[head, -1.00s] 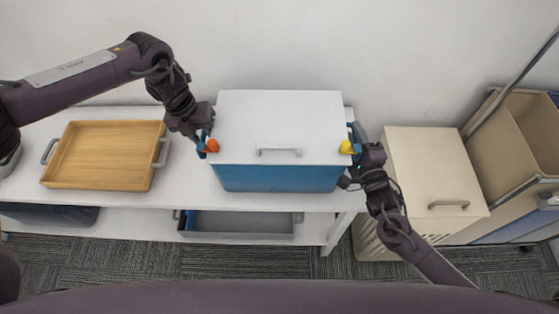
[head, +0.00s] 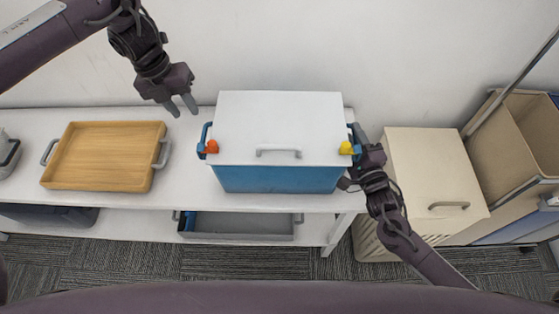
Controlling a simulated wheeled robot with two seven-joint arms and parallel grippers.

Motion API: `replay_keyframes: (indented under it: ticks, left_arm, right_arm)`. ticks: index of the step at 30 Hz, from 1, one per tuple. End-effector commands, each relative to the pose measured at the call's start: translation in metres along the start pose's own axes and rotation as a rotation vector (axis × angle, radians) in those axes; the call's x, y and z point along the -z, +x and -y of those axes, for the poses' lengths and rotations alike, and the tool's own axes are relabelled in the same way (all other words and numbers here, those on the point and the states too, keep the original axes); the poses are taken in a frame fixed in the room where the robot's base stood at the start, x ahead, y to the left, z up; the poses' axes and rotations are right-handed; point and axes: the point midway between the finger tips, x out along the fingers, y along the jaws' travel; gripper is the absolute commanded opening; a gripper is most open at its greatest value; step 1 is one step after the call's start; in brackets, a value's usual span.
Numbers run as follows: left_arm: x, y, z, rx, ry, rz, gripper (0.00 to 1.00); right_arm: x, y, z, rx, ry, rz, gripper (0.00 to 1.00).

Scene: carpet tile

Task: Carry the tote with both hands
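The tote (head: 280,179) is a blue box with a white lid (head: 280,125) and a small handle on top. It rests on the white shelf table. It has a blue side handle with an orange latch (head: 211,147) on the left and a yellow latch (head: 346,148) on the right. My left gripper (head: 183,106) is up and left of the tote, apart from its left handle, with its fingers spread and nothing between them. My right gripper (head: 357,143) is at the tote's right handle; its fingers are largely hidden there, and I cannot tell whether they are closed.
A wooden tray (head: 103,156) with grey handles lies left of the tote on the table. A grey bin (head: 243,226) stands on the lower shelf. A beige lidded hamper (head: 432,175) and an open beige bin (head: 520,140) stand to the right. The wall is close behind.

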Motion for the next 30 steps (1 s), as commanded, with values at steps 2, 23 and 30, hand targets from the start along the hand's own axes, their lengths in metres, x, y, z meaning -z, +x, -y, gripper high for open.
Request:
replay_keyframes:
  ticks: [2, 23, 30]
  left_arm:
    - [0.000, -0.002, 0.000, 0.001, 0.000, 0.000, 0.34]
    - [0.000, -0.002, 0.000, 0.000, 0.000, 0.000, 0.34]
    - [0.000, -0.002, 0.000, 0.000, 0.000, 0.000, 0.34]
  right_arm:
    - [0.000, -0.005, -0.001, -0.001, 0.000, 0.000, 0.35]
    - [0.001, -0.116, -0.001, -0.002, -0.001, -0.001, 0.35]
    - [0.000, -0.120, 0.000, 0.001, -0.001, 0.000, 0.35]
